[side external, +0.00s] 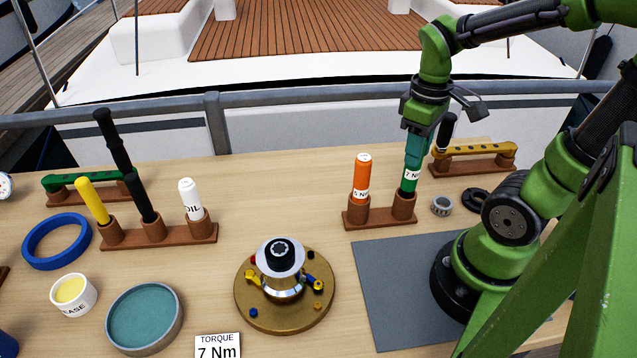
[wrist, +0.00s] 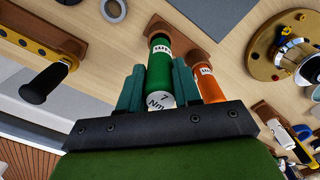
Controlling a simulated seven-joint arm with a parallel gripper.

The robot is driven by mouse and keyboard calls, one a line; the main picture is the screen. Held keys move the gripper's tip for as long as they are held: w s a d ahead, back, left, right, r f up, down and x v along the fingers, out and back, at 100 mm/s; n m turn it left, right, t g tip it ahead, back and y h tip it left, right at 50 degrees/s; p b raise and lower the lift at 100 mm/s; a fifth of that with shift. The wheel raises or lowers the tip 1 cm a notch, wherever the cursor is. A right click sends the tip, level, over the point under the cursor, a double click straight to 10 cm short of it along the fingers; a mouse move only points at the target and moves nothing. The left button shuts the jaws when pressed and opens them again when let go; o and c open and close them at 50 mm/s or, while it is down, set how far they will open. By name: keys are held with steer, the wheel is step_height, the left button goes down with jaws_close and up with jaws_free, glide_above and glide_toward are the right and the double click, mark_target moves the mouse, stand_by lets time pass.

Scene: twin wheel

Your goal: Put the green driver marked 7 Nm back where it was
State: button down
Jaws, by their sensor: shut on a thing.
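The green driver (side external: 409,183), with a white 7 Nm label, stands nearly upright at the right cup of a two-cup brown rack (side external: 378,217). Its lower end is at the cup's mouth; how deep it sits I cannot tell. My gripper (side external: 414,158) is shut on its upper part from above. In the wrist view the green driver (wrist: 160,72) is between the two teal fingers, its 7 Nm end towards me. The orange driver (side external: 361,180) stands in the left cup, close beside; it also shows in the wrist view (wrist: 208,86).
A brass base with a hub (side external: 282,285) stands in front, by a TORQUE 7 Nm card (side external: 218,346). A grey mat (side external: 395,285) lies before the rack. A metal ring (side external: 441,206) and a yellow-handled rack (side external: 475,155) are to the right. A three-cup rack (side external: 175,236) is left.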

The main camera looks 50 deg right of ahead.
steer(key=shift+f, duration=1.75)
steer(key=shift+f, duration=0.2)
steer(key=c, duration=0.8)
jaws_free()
step_height(320, 180, up, 12)
steer(key=shift+w+a+r, duration=0.1)
steer(key=w+a+m+t, duration=0.1)
steer(key=a+t, duration=0.1)
steer(key=a, duration=0.1)
steer(key=w+a+m+t+y, duration=0.1)
steer(key=a+t, duration=0.1)
steer(key=a, duration=0.2)
steer(key=w+a+m+t+y, duration=0.1)
steer(key=w+a+m+t, duration=0.1)
steer(key=a+t, duration=0.1)
steer(key=shift+a+r, duration=0.15)
steer(key=shift+a, duration=0.3)
